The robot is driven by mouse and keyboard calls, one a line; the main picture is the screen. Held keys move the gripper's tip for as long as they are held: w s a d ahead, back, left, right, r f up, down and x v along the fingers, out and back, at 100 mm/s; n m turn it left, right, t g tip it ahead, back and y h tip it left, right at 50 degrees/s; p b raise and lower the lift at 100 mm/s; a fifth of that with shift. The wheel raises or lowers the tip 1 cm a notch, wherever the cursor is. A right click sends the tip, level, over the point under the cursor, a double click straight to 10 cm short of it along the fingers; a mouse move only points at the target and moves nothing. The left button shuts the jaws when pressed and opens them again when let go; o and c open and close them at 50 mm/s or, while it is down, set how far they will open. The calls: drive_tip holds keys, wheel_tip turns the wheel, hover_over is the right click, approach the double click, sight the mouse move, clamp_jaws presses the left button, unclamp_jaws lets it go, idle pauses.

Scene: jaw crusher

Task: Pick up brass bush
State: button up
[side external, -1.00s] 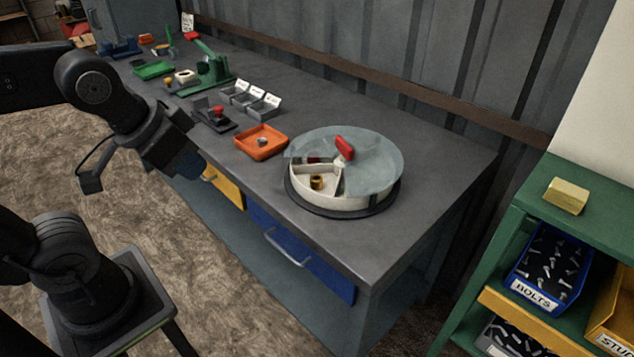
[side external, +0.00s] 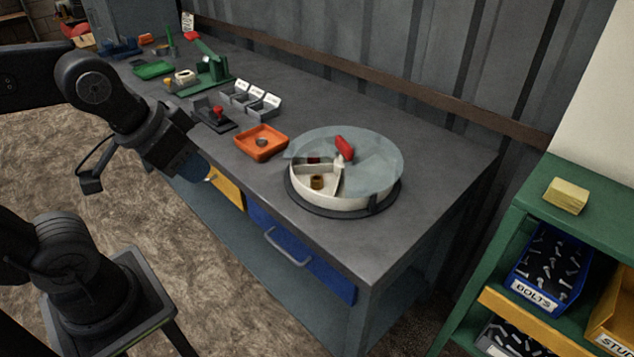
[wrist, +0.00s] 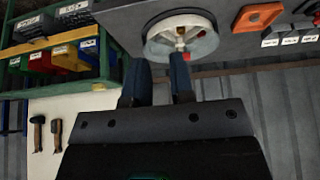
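The brass bush (side external: 317,182) is a small brass-coloured ring. It sits in an uncovered compartment of the round white tray (side external: 342,202), near its front left side. A translucent grey-green cover (side external: 375,165) with a red knob (side external: 344,147) lies over much of the tray. My gripper (side external: 193,172) is well to the left of the tray, past the bench's front edge and apart from the bush. In the wrist view its two blue fingers (wrist: 158,70) stand apart with nothing between them, and the round tray shows beyond.
An orange dish (side external: 262,143) stands left of the tray. Small labelled grey bins (side external: 250,100), a dark fixture with a red knob (side external: 215,116) and a green press (side external: 208,72) stand farther along the bench. The right end of the bench (side external: 440,170) is clear. A green shelf (side external: 590,195) stands at right.

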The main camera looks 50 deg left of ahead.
drive_tip(key=shift+o, duration=1.3)
drive_tip(key=shift+r, duration=0.1)
